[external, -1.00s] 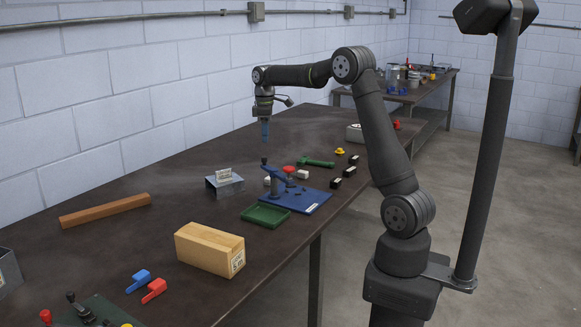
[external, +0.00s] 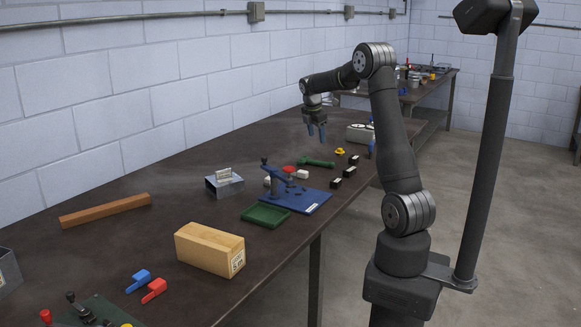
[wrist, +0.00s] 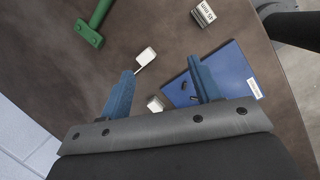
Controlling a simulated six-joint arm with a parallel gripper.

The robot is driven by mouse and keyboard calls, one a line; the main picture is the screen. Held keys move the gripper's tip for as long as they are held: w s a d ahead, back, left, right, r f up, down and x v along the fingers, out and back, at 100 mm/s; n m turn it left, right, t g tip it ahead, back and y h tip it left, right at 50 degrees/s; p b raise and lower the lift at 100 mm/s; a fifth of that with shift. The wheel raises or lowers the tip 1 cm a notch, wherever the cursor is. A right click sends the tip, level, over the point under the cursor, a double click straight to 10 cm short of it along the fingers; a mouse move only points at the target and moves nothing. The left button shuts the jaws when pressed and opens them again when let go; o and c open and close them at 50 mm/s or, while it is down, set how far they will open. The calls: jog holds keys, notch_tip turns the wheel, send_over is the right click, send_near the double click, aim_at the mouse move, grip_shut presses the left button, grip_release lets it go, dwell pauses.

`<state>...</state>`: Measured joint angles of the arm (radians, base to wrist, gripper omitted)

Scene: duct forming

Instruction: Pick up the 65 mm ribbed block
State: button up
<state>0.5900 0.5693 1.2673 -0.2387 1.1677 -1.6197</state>
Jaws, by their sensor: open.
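Several small dark blocks with pale label faces stand in a row near the table's right edge: a near one (external: 336,183), a middle one (external: 350,171) and a far one (external: 353,159). I cannot tell which is the 65 mm ribbed block. One labelled block (wrist: 203,14) shows at the top of the wrist view; its print is too small to read surely. My gripper (external: 317,132) hangs above the table, left of and beyond the row. In the wrist view its blue fingers (wrist: 161,70) are apart with nothing held between them.
A blue fixture plate (external: 305,201) with a lever stands before the blocks, small white pieces (external: 302,174) beside it. A green hammer-like tool (external: 318,162), yellow knob (external: 340,151) and grey-white box (external: 359,133) lie near.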

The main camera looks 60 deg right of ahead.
jog(key=s+d+f+n+h, duration=0.15)
jog(key=s+d+n, duration=0.25)
jog(key=s+d, duration=0.4)
send_near(349, 168)
jog(key=x, duration=0.8)
jog(key=shift+s+f, duration=0.15)
jog(key=shift+f, duration=0.2)
grip_shut()
jog(key=shift+r, duration=0.1)
